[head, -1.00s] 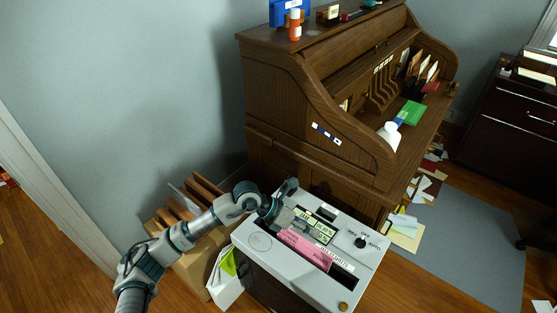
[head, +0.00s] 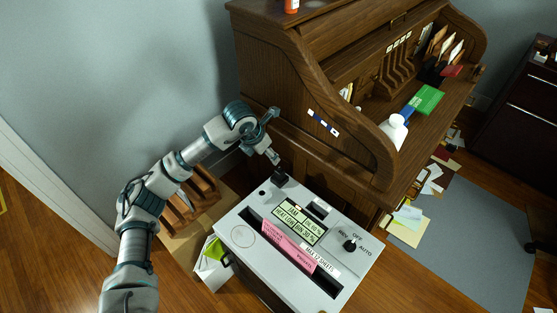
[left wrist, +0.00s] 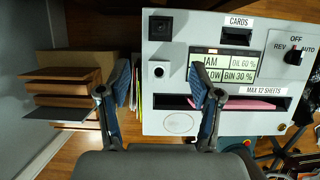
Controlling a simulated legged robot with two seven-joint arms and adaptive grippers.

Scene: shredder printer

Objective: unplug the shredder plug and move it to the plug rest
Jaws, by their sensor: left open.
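The shredder (head: 335,262) stands in front of the desk with its pale grey top facing up; it fills the right of the left wrist view (left wrist: 210,125). A black block that looks like the plug (head: 280,179) sits at its back left corner, and also shows in the left wrist view (left wrist: 160,27). A small round dark hole (left wrist: 158,71) lies beside it; I cannot tell which is the plug rest. My left gripper (head: 273,156) is above and behind that corner, its fingers apart and empty in the left wrist view (left wrist: 167,98). My right gripper is out of view.
The roll-top desk (head: 300,90) rises close behind the shredder. A cardboard box with brown folders (head: 205,190) stands to its left. A pink sheet (head: 290,250) lies in the feed slot. A mode knob (head: 349,245) is on the right of the top.

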